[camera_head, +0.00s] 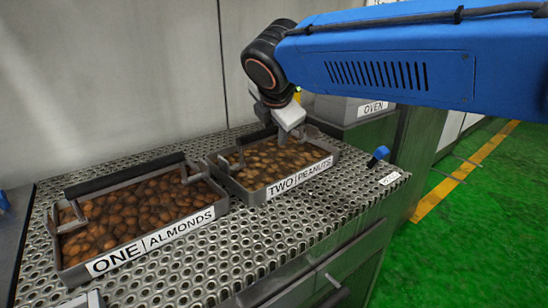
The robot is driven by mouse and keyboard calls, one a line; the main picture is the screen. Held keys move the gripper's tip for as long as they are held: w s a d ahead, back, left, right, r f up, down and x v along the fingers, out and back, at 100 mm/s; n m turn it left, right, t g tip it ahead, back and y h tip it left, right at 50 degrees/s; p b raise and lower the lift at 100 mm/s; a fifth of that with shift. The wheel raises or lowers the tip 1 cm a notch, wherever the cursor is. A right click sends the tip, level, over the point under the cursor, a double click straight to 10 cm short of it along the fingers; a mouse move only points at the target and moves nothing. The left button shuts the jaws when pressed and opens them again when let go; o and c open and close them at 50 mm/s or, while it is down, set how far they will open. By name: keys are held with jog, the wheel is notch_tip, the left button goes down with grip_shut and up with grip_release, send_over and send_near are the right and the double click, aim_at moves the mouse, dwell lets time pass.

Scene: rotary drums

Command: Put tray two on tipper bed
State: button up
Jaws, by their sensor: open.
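Tray two (262,188), a grey metal tray of nuts labelled "TWO PEANUTS", sits on the perforated metal table in the head view. My gripper (286,128) is at the end of my blue arm, over the back middle of tray two. It is open, with its fingers low around the tray's dark handle bar. Part of the handle is hidden behind the gripper, so I cannot tell whether the fingers touch it. No tipper bed is recognisable in this view.
Tray one (70,258), labelled "ONE ALMONDS", stands just left of tray two. A box labelled "OVEN" (345,108) is behind on the right. A small blue lever (378,155) stands on the table's right. Bare perforated table (285,225) lies in front.

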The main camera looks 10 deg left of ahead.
aim_at(274, 160)
jog(key=x, duration=0.5)
jog(key=shift+a, duration=0.2)
grip_shut()
dwell(1.2)
